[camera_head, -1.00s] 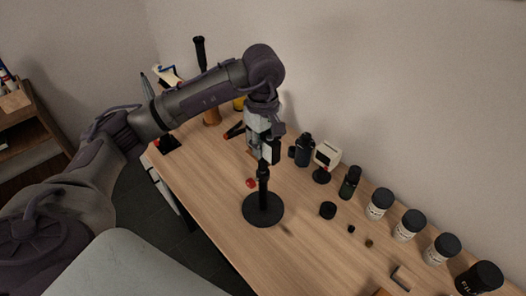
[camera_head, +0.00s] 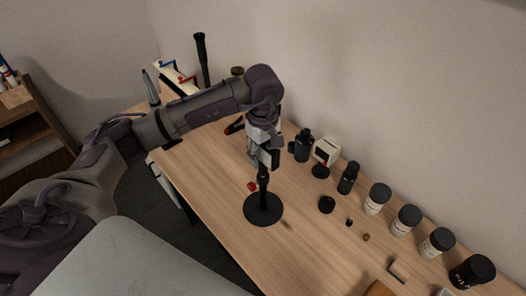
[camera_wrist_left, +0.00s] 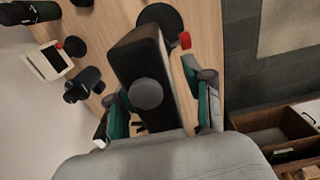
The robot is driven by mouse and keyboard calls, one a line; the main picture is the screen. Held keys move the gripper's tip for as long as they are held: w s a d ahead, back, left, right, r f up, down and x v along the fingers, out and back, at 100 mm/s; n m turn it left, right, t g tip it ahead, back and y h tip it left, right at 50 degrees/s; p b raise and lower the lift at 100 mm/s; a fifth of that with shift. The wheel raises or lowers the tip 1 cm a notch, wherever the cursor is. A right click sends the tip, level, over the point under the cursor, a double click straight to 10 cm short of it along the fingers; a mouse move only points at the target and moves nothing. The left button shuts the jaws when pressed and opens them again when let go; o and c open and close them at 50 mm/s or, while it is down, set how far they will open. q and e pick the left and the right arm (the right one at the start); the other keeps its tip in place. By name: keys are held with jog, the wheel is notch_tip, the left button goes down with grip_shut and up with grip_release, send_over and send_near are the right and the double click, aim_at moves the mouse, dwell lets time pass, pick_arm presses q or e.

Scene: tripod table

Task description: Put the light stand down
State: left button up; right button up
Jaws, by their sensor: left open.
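The light stand (camera_head: 263,207) is black, with a round flat base and a short upright post. It stands upright on the wooden table, and its base appears to rest on the top. My left gripper (camera_head: 264,156) is over the post from above, open, with its fingers around the upper part. In the left wrist view the stand's dark block-like top (camera_wrist_left: 150,75) lies between the green-padded fingers, and part of its round base shows beyond. The fingers hide part of the post in the head view. My right gripper is not in view.
Bare wood (camera_head: 215,180) is free left of the stand; the table's front edge is close.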

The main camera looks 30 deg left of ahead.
pick_arm(q)
jog(key=shift+r, duration=0.15)
jog(key=shift+r+b, duration=0.3)
notch_tip(320, 180, up, 10)
jog(key=b, duration=0.3)
jog(key=shift+f, duration=0.1)
jog(key=shift+r, duration=0.75)
